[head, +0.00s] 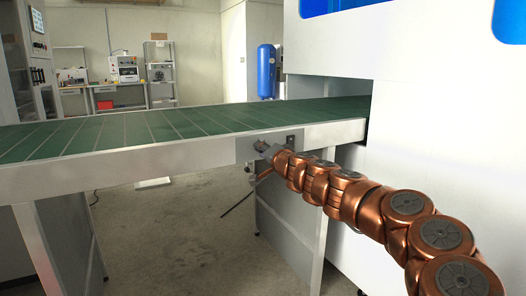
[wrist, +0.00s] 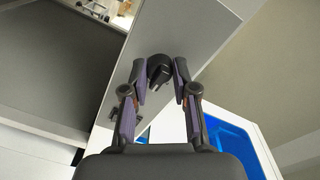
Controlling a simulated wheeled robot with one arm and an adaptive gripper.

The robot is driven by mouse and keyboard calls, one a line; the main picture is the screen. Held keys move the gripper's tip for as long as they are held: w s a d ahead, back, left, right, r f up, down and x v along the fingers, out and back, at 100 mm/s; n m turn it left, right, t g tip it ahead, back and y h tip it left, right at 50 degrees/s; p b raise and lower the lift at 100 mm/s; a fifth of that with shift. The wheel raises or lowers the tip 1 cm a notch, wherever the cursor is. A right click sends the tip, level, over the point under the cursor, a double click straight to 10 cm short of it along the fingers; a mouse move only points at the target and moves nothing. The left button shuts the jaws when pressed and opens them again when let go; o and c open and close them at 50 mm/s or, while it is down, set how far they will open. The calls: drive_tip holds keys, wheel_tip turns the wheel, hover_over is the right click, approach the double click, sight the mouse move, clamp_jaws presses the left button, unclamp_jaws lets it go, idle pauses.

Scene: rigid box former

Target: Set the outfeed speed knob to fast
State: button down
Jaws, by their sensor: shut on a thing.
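The black outfeed speed knob (wrist: 159,70) sits on a grey metal panel (wrist: 207,38) and shows between my fingertips in the wrist view. My gripper (wrist: 161,78) is shut on it, one finger on each side. In the head view my gripper (head: 262,148) reaches the side of the outfeed conveyor, at a small plate (head: 252,155) on its rail. The knob is hidden there behind my gripper. I cannot read its setting or any marks around it.
The conveyor with its green belt (head: 130,130) runs from the left into the white machine housing (head: 440,130). Its legs (head: 318,230) stand below my arm. A blue tank (head: 266,70) and shelves (head: 160,72) are far back. The floor (head: 180,230) under the conveyor is mostly clear.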

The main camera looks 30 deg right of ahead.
drive_tip(key=c, duration=0.9)
unclamp_jaws()
drive_tip(key=s+a, duration=0.1)
drive_tip(key=s, duration=1.1)
drive_tip(key=shift+a+r, duration=0.2)
drive_tip(key=shift+a, duration=0.05)
drive_tip(key=shift+w, duration=0.1)
